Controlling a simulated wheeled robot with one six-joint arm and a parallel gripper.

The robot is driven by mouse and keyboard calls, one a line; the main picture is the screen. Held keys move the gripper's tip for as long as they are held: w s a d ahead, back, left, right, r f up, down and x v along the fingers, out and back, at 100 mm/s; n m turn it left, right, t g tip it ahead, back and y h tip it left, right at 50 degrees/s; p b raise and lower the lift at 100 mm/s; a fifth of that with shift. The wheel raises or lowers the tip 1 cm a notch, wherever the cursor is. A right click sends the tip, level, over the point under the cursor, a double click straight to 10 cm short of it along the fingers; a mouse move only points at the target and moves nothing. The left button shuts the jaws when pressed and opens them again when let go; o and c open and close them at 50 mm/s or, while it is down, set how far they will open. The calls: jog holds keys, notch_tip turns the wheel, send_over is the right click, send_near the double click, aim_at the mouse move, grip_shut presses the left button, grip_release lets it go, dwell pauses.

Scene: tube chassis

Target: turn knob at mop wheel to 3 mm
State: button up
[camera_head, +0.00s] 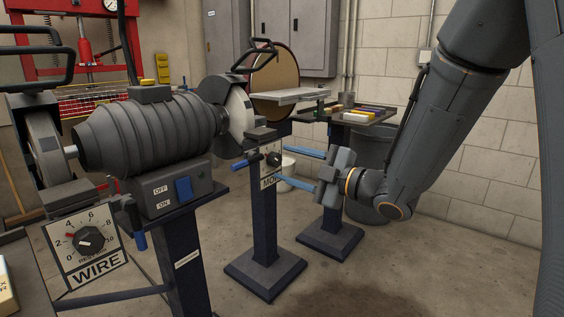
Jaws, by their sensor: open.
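The mop wheel (238,110) is at the right end of the grinder, partly covered by its dark guard. Below it is a small dial plate lettered "MO…" (268,182), with its right edge hidden by my lower finger. The dark knob (273,159) sits on this plate; its pointer and the scale are too small to read. My gripper (285,166) is open and empty. Its two blue fingers point left at the plate, one above the other. The fingertips are close to the knob, at its right side; I cannot tell whether they touch it.
A second dial plate marked "WIRE" (97,274) with its own knob is at lower left, under the wire wheel (47,146). The grinder motor (150,130) lies between. A disc sander (276,72) and a tray stand (372,116) stand behind. Floor at lower right is clear.

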jog(key=v, duration=0.5)
jog(key=w+d+f+m+t+h, duration=0.1)
jog(key=w+d+f+m+h, duration=0.25)
jog(key=m+h, duration=0.35)
jog(key=s+d+f+m+g+h, duration=0.4)
jog(key=s+f+m+h, duration=0.15)
jog(key=s, duration=0.25)
jog(key=s+a+m+g+h+p, duration=0.2)
jog(key=s+m+g, duration=0.55)
jog(key=s, duration=1.55)
jog(key=d+r+m+p, duration=0.2)
jog(key=d+r+p, duration=0.6)
jog(key=p, duration=1)
jog(key=shift+d+r+m, duration=0.2)
jog(key=shift+r+m, duration=0.1)
jog(key=shift+r, duration=0.5)
